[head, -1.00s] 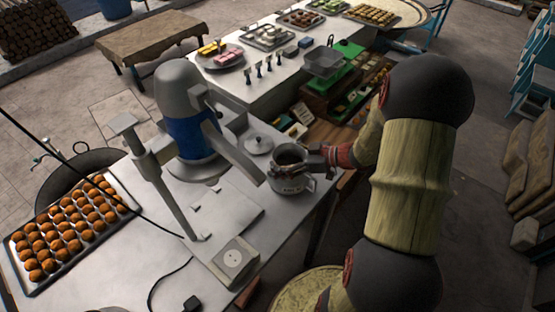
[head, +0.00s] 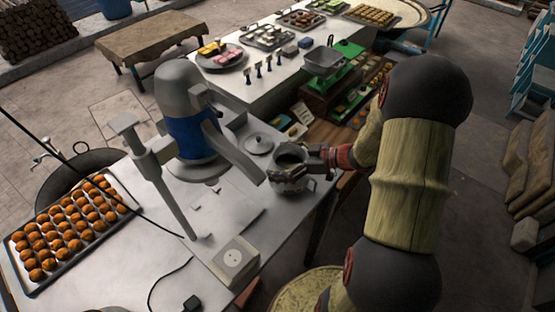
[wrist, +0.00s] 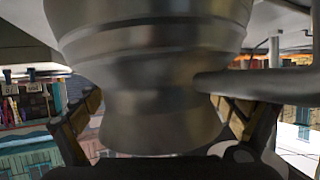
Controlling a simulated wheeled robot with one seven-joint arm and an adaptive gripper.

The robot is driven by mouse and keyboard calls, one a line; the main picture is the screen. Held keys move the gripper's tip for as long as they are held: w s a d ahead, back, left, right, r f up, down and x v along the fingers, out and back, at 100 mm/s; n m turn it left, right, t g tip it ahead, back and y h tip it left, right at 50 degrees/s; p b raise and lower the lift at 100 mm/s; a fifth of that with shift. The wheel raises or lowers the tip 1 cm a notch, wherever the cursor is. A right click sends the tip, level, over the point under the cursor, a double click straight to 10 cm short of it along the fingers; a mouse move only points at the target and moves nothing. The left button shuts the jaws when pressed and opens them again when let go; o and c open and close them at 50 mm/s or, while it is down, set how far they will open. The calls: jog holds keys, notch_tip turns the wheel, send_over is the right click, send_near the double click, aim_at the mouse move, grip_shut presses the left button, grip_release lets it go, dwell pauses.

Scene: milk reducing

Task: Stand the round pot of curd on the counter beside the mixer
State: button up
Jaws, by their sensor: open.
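The round metal pot (head: 291,186) is upright at the counter's (head: 225,200) right end, to the right of the mixer (head: 192,130). It looks to be standing on the counter, though its base is partly hard to make out. The mixer has a grey head and blue body. My gripper (head: 300,165) is open around the pot, with one dark finger across its near side. In the wrist view the pot (wrist: 155,70) fills the middle between the two spread fingers, and a side handle (wrist: 255,85) shows at right. I cannot tell whether the fingers touch it.
A round lid (head: 258,144) lies on the counter behind the pot. A switch box (head: 235,260) is at the front edge, and a tray of brown sweets (head: 70,232) is at left. A second table (head: 290,75) with sweet trays and a green scale (head: 340,62) stands behind.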

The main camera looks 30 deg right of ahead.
jog(key=shift+r, duration=0.1)
jog(key=shift+s+d+r, duration=0.1)
jog(key=shift+d+r, duration=0.05)
jog(key=shift+d, duration=0.05)
jog(key=v, duration=1.1)
jog(key=shift+s+d+r, duration=0.1)
jog(key=shift+s+d, duration=0.05)
jog(key=shift+s, duration=0.05)
